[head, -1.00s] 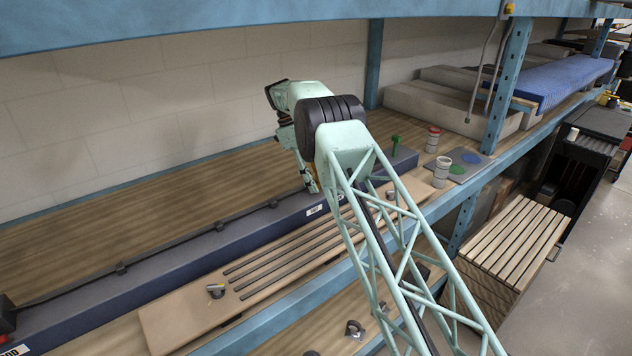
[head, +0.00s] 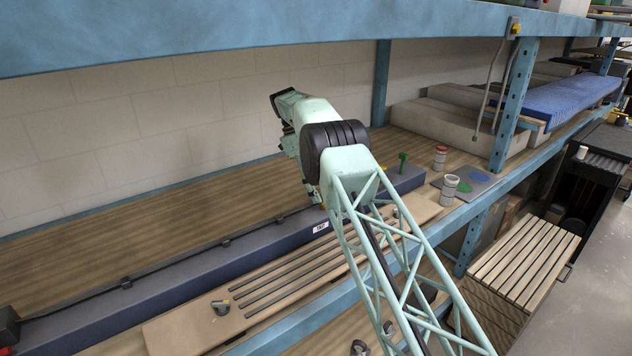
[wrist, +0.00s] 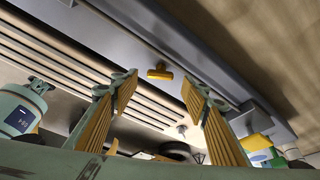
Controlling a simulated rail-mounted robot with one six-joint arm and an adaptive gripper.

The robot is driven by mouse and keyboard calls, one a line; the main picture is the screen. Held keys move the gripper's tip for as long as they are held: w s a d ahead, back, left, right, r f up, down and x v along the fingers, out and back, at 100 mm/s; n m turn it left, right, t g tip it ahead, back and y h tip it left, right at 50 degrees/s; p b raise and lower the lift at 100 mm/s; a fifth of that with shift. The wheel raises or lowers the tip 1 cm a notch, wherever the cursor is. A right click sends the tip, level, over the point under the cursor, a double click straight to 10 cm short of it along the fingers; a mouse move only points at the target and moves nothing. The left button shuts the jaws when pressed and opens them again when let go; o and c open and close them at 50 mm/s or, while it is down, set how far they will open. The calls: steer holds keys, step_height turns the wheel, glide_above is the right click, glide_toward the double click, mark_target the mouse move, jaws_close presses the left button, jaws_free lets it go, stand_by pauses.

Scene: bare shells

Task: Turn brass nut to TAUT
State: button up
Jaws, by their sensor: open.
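The brass nut (wrist: 159,71) shows in the wrist view as a small yellow piece with a crosswise bar, on a grey face of the long beam. My gripper (wrist: 159,84) is open, with one yellow-padded finger on each side of the nut in that picture. No finger visibly touches it, and the depth gap is hard to judge. In the head view my gripper (head: 317,196) points down over the dark blue beam (head: 180,276), partly hidden by my arm. The nut is not made out there. A white label (head: 320,227) is on the beam's front; its lettering is too small to read.
A slotted wooden board (head: 285,283) lies in front of the beam, with a grey clip (head: 221,307) on it. A green post (head: 403,161) and two jars stand to the right. A blue shelf edge (head: 230,35) runs overhead. The shelf behind the beam is clear.

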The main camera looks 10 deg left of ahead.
steer(key=shift+v, duration=2.1)
